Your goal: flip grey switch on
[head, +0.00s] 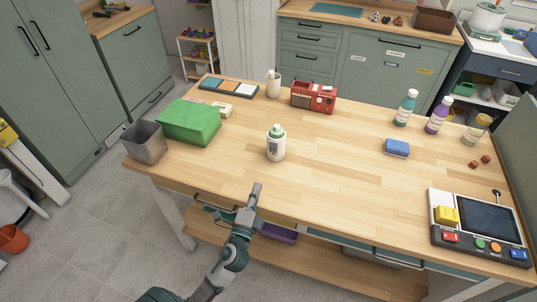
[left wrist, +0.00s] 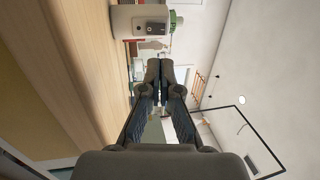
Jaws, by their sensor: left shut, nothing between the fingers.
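A control panel (head: 436,235) lies at the right front of the wooden table, with a dark screen, a yellow block-like part (head: 446,215) and a row of coloured buttons. A small dark-tipped lever (head: 496,194) stands at its back edge. My right gripper is not in view.
A white bottle with a green cap (head: 276,145) stands just beyond my left gripper and shows in the left wrist view (left wrist: 125,22). The front middle of the tabletop is clear.

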